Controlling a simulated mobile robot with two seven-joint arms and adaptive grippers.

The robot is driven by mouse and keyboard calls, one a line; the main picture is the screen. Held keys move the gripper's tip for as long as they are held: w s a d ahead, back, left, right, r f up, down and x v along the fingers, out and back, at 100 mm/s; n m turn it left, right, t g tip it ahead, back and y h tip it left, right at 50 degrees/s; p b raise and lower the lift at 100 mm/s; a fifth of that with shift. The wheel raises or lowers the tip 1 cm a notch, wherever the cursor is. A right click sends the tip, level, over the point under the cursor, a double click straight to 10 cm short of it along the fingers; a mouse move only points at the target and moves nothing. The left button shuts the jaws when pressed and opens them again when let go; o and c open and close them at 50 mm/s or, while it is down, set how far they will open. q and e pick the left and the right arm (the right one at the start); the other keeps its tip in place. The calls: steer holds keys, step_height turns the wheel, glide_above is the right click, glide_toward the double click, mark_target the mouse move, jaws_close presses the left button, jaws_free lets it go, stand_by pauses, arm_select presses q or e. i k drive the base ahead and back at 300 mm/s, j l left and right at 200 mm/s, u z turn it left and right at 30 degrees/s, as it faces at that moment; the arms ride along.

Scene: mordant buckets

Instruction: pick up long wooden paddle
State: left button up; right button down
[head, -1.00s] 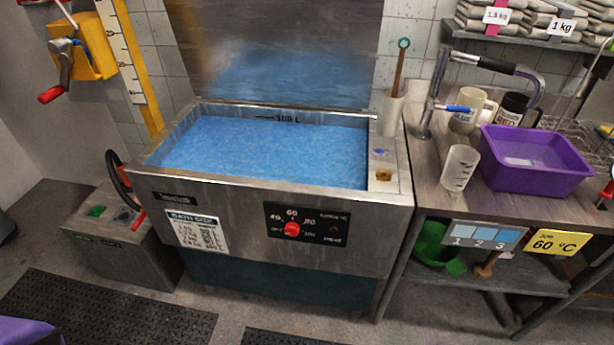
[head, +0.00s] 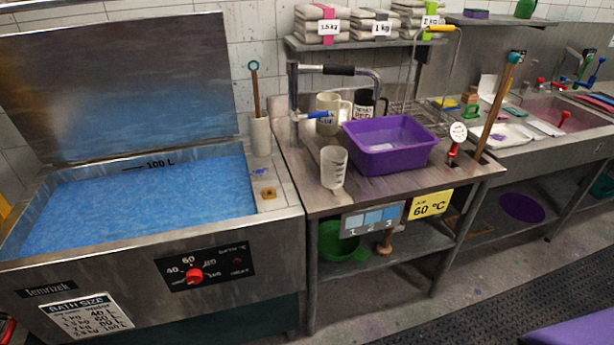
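A shorter wooden stick (head: 256,95) with a teal ring on top stands in a white holder (head: 260,137) at the bath's right rim. Neither of my grippers is in view.
The open bath (head: 290,207) of blue liquid is at left. A purple basin (head: 390,158), clear beaker (head: 333,180) and mugs crowd the table. A red-handled dial thermometer (head: 457,133) is close left of the paddle.

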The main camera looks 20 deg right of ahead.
mark_target(513, 59)
steer(key=z, duration=1.6)
steer(key=u, duration=2)
steer(key=z, duration=2)
steer(key=i+l, duration=0.2)
